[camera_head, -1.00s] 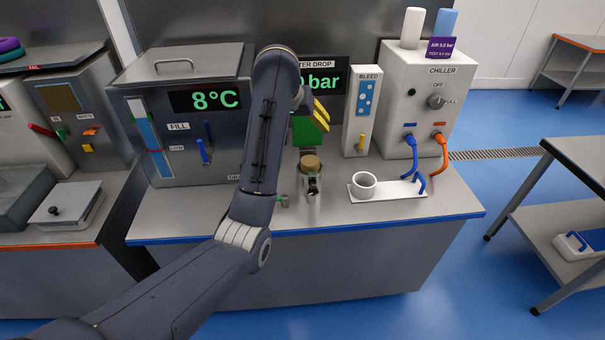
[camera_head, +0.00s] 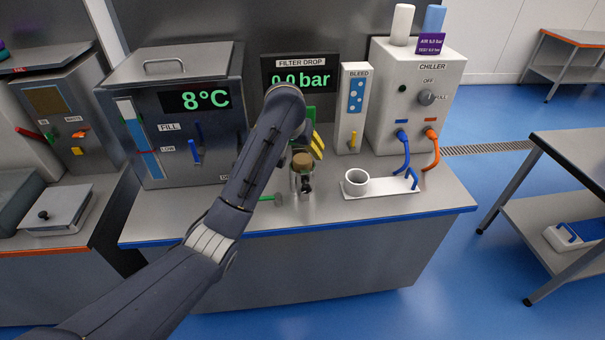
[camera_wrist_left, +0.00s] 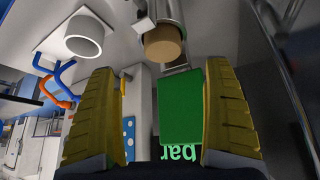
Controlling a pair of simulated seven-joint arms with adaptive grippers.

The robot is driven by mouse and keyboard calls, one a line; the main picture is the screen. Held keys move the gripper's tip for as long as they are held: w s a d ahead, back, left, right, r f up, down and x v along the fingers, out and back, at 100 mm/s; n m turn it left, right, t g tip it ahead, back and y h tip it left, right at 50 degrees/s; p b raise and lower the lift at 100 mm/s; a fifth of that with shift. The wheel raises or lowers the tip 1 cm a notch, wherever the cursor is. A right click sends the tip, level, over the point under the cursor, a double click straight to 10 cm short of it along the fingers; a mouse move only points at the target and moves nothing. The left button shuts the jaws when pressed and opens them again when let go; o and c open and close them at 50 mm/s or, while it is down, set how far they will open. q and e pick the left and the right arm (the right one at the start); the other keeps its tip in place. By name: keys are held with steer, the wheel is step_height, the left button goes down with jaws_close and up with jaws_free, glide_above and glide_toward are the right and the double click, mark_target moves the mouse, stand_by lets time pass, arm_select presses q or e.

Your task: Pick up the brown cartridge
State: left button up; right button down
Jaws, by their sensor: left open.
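The brown cartridge (camera_head: 302,161) shows as a tan round top in a metal holder on the counter, in front of the filter drop display. In the left wrist view the brown cartridge (camera_wrist_left: 162,46) is at the upper middle, beyond the fingertips and apart from them. My left gripper (camera_head: 316,144) is just behind and right of it in the head view, partly hidden by my arm. In the left wrist view its yellow fingers (camera_wrist_left: 166,90) are spread apart, with a green panel (camera_wrist_left: 194,108) seen between them. The right gripper is not in view.
A white cup (camera_head: 357,183) stands on a white plate (camera_head: 390,187) to the right. The bleed panel (camera_head: 353,110) and chiller (camera_head: 415,100) stand behind, with blue and orange hoses. A steel tank (camera_head: 180,120) is at left. The front counter edge is clear.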

mark_target(302, 159)
arm_select(q)
steer(key=shift+x, duration=2.35)
steer(key=shift+a+x, duration=0.15)
steer(key=shift+x, duration=1.15)
steer(key=shift+a+x, duration=0.1)
steer(key=shift+x, duration=1.2)
steer(key=shift+w, duration=0.15)
steer(key=c, duration=1.7)
steer(key=shift+c, duration=0.2)
step_height(302, 159, up, 20)
steer(key=shift+r, duration=0.1)
